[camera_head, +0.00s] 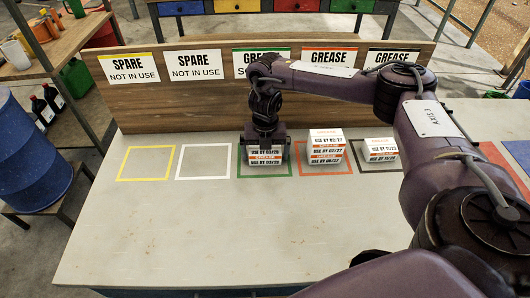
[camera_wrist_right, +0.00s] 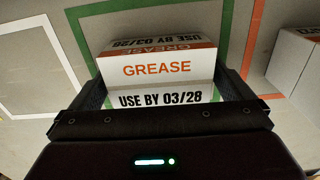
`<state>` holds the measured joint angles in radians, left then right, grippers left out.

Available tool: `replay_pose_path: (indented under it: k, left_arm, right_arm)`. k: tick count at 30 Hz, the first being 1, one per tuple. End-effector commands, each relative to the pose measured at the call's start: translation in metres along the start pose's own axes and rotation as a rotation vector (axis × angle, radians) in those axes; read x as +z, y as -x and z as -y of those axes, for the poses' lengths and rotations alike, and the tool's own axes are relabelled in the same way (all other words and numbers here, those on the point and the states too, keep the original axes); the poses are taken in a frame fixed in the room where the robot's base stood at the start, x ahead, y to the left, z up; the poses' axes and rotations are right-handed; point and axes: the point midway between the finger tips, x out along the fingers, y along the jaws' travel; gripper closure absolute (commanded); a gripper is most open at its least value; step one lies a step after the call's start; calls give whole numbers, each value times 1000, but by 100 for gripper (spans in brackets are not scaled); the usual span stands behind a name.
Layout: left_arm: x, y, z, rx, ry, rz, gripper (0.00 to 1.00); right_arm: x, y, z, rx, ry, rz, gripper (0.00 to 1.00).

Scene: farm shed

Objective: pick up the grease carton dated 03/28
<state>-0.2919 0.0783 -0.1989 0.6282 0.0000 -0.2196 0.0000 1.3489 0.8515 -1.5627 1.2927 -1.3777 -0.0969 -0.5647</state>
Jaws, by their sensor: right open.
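The grease carton dated 03/28 (camera_wrist_right: 165,70) is white with orange GREASE lettering. It lies between the two fingers of my right gripper (camera_wrist_right: 165,88) in the right wrist view, and the fingers are open at its sides. In the head view my right gripper (camera_head: 265,140) points down over a carton stack (camera_head: 266,160) in the green square. The gripper hides the top of that stack, and the small dates there are hard to read. My left gripper is not in view.
A taller carton stack (camera_head: 326,152) stands in the orange square, and a lower carton pile (camera_head: 380,149) in the dark square. The yellow square (camera_head: 146,177) and white square (camera_head: 203,177) are empty. A wooden sign board (camera_head: 180,105) runs behind. The front of the table (camera_head: 200,240) is clear.

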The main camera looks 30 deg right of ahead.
Motion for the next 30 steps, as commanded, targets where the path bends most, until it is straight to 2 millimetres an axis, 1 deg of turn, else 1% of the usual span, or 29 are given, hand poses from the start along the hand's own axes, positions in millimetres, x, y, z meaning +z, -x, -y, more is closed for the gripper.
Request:
replay_pose_path:
  k: [1,9,17,20,23,26,27,29,30]
  left_arm:
    - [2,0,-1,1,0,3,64]
    - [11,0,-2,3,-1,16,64]
    - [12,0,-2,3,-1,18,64]
    - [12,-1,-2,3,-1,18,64]
    - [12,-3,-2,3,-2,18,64]
    - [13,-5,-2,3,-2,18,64]
    - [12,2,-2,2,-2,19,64]
    - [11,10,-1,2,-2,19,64]
    - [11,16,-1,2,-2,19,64]
  right_arm:
    - [0,0,0,0,0,0,3]
    - [0,0,0,0,0,0,38]
    - [0,2,0,1,0,1,39]
    - [0,6,-1,3,0,1,39]
    - [0,14,-2,4,1,1,39]
    - [1,29,-1,4,1,3,39]
    - [1,43,-2,5,3,5,39]
    - [2,61,-1,4,2,7,39]
    - [2,75,-1,4,2,9,39]
